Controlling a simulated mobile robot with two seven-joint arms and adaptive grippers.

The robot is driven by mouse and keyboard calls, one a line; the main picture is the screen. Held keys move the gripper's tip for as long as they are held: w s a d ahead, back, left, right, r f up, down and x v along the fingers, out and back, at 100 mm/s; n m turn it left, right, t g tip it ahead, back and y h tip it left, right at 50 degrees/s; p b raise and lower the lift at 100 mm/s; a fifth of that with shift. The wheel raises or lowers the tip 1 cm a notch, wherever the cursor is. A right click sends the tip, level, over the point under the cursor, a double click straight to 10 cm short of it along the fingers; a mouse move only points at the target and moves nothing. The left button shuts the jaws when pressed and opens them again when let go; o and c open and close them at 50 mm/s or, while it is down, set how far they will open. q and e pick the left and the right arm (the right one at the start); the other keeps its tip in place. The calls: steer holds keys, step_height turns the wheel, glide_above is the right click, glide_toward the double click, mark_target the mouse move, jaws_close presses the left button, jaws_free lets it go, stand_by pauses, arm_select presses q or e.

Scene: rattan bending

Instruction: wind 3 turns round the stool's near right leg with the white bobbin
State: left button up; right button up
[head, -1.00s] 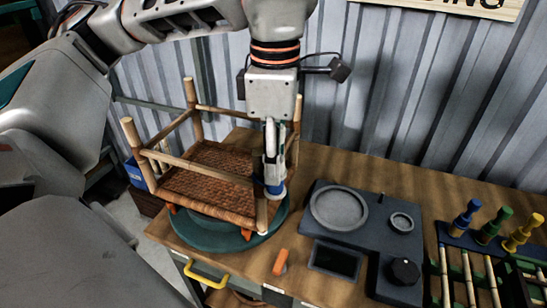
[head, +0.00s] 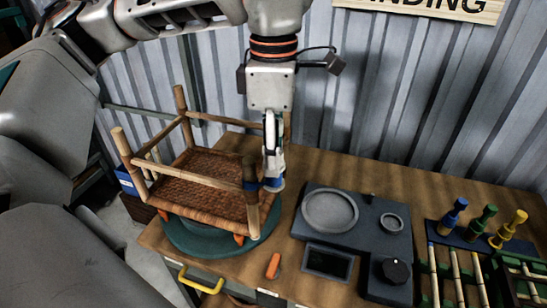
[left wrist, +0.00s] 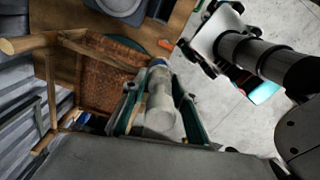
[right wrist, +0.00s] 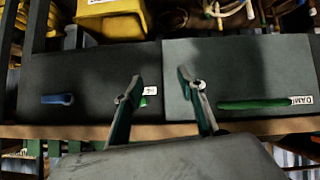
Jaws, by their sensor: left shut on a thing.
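The wooden stool (head: 205,182) with a woven seat lies upturned, legs up, on a green round turntable (head: 190,242). Its near right leg (head: 251,175) carries a dark blue band partway up. My left gripper (head: 273,172) is shut on the white bobbin (head: 273,185), just right of that leg, with a small gap showing in the head view. The bobbin has a blue band; its pale body also shows between the green fingers in the left wrist view (left wrist: 160,118). Any strand between bobbin and leg is too fine to see. My right gripper (right wrist: 160,90) is open and empty.
A dark grey station (head: 345,235) with round dishes and a knob stands right of the stool. Blue, green and yellow bobbins (head: 487,218) stand at the far right. An orange-handled item (head: 273,266) lies near the front edge. A corrugated wall is behind.

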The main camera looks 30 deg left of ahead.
arm_select(q)
steer(key=shift+r, duration=4.6)
